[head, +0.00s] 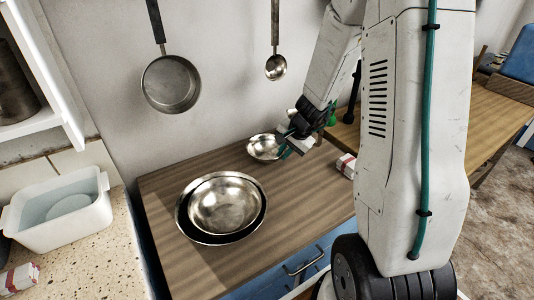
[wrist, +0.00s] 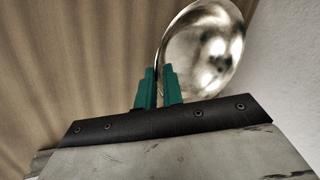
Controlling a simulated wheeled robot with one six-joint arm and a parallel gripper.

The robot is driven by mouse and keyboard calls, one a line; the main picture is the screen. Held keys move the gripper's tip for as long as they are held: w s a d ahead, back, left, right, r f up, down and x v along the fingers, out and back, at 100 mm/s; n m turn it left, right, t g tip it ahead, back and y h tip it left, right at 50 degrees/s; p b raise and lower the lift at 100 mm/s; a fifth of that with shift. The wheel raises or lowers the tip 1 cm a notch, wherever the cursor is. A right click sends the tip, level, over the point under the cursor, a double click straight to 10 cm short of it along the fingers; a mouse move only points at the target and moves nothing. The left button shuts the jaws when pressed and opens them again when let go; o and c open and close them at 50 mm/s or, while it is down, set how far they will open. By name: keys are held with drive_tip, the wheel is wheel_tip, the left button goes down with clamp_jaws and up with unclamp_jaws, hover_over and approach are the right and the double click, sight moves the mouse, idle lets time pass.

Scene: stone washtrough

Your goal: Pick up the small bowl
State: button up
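The small bowl (head: 262,147) is shiny metal and stands out at the back of the wooden worktop, near the wall. My gripper (head: 284,152) reaches down to its right side. In the wrist view the bowl (wrist: 205,48) fills the upper right. Its left wall runs down between the two teal fingers of my gripper (wrist: 158,88), which sit close together on either side of it. The fingers look shut on this wall. I cannot tell whether the bowl touches the worktop.
A larger metal bowl (head: 224,205) sits inside a wider dark-sided bowl (head: 196,233) on the worktop (head: 165,187). A red-and-white packet (head: 346,165) lies at right. A pan (head: 171,86) and ladle (head: 275,68) hang on the wall. A white tub (head: 62,218) stands left.

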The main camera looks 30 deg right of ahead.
drive_tip(key=x, duration=0.3)
drive_tip(key=shift+w+a+f, duration=0.1)
drive_tip(key=shift+f, duration=0.2)
clamp_jaws()
drive_tip(key=shift+r, duration=0.2)
